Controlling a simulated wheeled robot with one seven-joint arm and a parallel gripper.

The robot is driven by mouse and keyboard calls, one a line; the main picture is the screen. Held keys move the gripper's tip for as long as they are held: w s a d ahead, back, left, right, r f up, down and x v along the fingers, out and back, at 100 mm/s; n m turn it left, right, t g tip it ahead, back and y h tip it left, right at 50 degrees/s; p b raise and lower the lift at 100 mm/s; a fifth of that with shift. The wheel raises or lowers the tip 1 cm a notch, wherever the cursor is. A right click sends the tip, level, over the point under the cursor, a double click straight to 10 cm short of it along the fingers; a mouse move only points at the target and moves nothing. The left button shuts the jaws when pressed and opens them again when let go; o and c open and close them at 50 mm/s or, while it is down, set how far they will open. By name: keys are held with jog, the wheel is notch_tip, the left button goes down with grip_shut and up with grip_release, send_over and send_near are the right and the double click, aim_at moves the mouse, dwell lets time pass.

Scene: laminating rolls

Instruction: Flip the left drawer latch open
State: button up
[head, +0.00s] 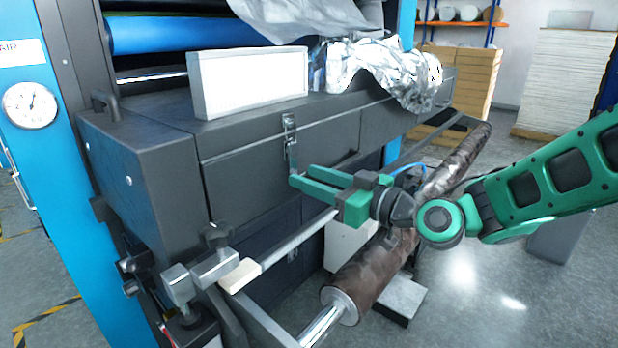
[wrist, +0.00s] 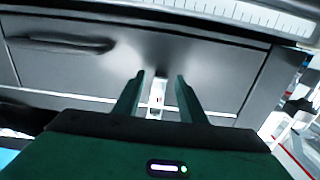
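The left drawer latch (head: 290,140) is a narrow metal clasp on the front of the dark grey drawer unit (head: 245,180), near the top edge. My gripper (head: 301,176) is at the lower end of the latch, with its green fingers pointing at the drawer front. In the wrist view, my gripper (wrist: 160,76) is open, with a clear gap between the fingers. A pale metal piece, likely part of the latch (wrist: 157,95), shows between them. I cannot tell whether a finger touches it. The finger tips partly cover the latch's lower end in the head view.
A white framed filter-like block (head: 248,80) and crumpled silver foil (head: 385,70) lie on the unit. A metal bar (head: 300,238) and a dark patterned roll (head: 375,270) run below my gripper. A dark handle (wrist: 60,43) shows in the wrist view.

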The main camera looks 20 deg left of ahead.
jog(key=shift+x, duration=0.75)
jog(key=shift+c, duration=0.7)
grip_shut()
